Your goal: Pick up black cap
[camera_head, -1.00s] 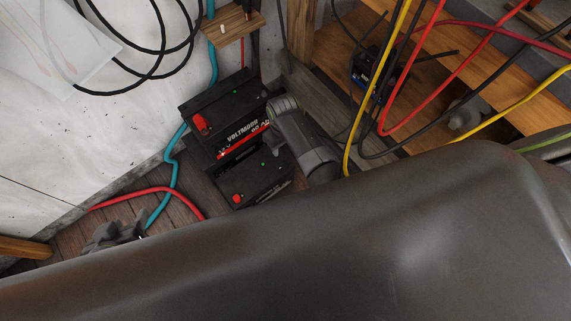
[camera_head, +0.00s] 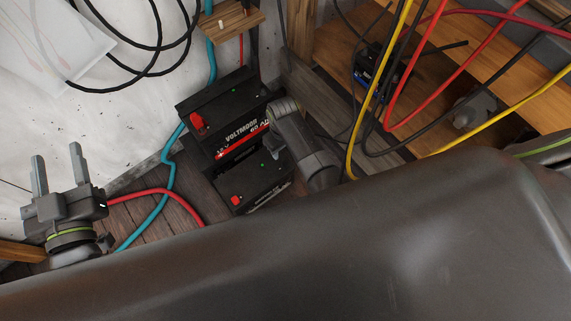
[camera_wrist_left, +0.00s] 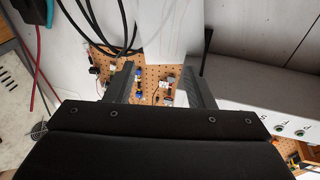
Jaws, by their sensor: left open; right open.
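I cannot make out a black cap in either view. My left gripper (camera_head: 58,160) is at the far left of the head view, its two fingers apart and pointing up in front of the white wall. In the left wrist view the fingers of the left gripper (camera_wrist_left: 158,88) are spread with nothing between them. Beyond them is a pegboard (camera_wrist_left: 151,72) with several small parts, too small to name surely.
Two black batteries (camera_head: 232,122) with red terminals stand on the wooden floor. Red, yellow and black cables hang before a wooden shelf (camera_head: 440,75) at the right. A teal hose (camera_head: 171,170) runs by the wall. A grey panel with knobs (camera_wrist_left: 265,118) is right in the wrist view.

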